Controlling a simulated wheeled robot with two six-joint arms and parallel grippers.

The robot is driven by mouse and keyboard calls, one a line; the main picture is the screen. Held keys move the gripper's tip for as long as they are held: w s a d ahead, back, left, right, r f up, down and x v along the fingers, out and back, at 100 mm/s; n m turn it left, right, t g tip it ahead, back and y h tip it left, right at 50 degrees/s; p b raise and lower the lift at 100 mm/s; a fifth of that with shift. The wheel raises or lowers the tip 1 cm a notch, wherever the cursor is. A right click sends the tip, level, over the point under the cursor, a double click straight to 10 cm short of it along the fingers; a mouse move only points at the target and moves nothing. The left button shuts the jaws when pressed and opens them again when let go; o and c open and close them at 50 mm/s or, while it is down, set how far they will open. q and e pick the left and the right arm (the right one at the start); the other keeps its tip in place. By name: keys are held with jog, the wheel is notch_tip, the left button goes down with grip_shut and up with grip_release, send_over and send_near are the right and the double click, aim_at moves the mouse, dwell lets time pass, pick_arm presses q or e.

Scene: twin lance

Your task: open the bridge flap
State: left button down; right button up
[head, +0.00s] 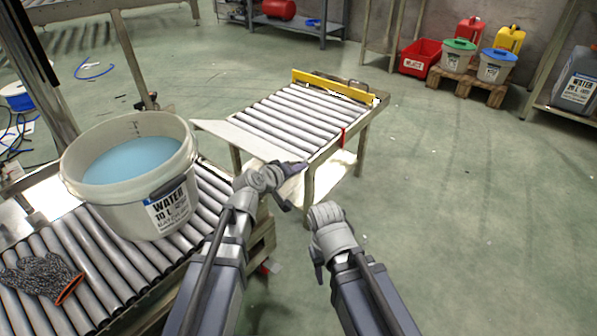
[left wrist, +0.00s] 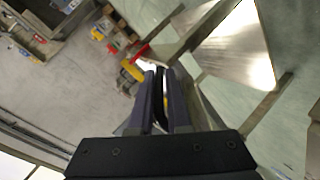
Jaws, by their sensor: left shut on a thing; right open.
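The bridge flap (head: 240,138) is a pale grey plate at the near end of the far roller table (head: 290,115). It reaches out toward the near conveyor in the head view and looks roughly flat. My left gripper (head: 292,170) is at the flap's near right corner. Its fingers (left wrist: 160,98) are shut on a narrow dark piece, seen between them in the left wrist view; I take it for the flap's handle, but the fingers hide most of it. My right gripper (head: 318,262) is open and empty, low over the floor, apart from the flap.
A white bucket of blue water (head: 165,213) stands on the near roller conveyor (head: 110,265), with a grey glove (head: 42,278) beside it. A yellow bar (head: 330,84) crosses the far table's end. Bins and cans on a pallet (head: 462,90) stand behind. The floor at right is clear.

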pick_arm(q)
jog(key=shift+w+a, duration=0.15)
jog(key=shift+a, duration=0.1)
jog(key=c, duration=0.9)
grip_release()
